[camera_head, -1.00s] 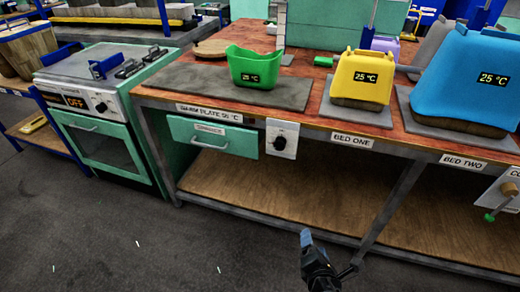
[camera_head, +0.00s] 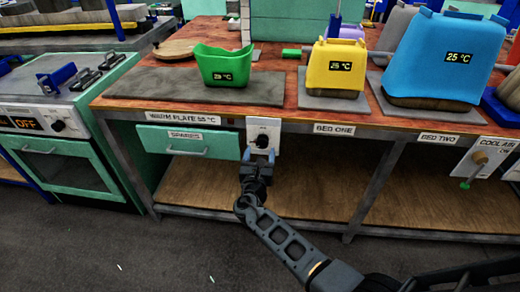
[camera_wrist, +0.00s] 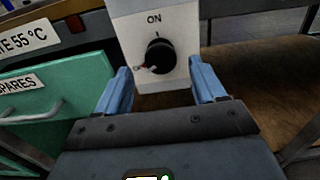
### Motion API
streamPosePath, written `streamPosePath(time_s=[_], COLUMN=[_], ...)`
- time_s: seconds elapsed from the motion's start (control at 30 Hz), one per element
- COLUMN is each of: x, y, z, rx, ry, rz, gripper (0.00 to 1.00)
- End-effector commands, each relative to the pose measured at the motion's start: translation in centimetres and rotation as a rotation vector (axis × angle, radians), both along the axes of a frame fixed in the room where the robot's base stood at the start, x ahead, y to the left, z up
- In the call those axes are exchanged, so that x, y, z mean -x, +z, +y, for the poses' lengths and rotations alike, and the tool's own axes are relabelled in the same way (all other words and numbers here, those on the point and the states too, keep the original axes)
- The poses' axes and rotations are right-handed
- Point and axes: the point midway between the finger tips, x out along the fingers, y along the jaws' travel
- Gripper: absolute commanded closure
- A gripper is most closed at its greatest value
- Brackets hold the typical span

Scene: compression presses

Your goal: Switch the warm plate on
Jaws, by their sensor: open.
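The warm plate (camera_head: 160,88) is a grey slab on the bench, with a label reading WARM PLATE 55 °C on the bench edge below it. A white switch panel (camera_head: 264,128) with a black knob (camera_head: 262,140) hangs under that edge. In the wrist view the knob (camera_wrist: 159,56) sits below the word ON, its red-tipped pointer turned to the left, away from the ON mark. My gripper (camera_head: 259,157) is just in front of and below the knob. Its blue fingers (camera_wrist: 160,88) are open, one on each side of the knob in the picture, with nothing between them.
A green bin (camera_head: 226,70) reading about 29 °C stands on the plate. A green SPARES drawer (camera_head: 188,142) is left of the panel. A yellow cover (camera_head: 335,66) and a blue cover (camera_head: 440,60) stand to the right. An oven (camera_head: 60,135) is at left.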

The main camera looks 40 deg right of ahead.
Motion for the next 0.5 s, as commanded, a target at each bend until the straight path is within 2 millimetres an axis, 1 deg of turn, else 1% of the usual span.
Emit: streamPosePath(time_s=[0.03,0.2,0.5], x=[-0.5,-1.5,-1.7], y=[0.0,0.0,0.0], z=[-0.7,-1.9,-2.2], rx=[0.0,-0.001,-0.002], ry=[-0.003,0.0,0.0], rz=[-0.001,-0.001,-0.001], gripper=[0.3,0.3,0.3])
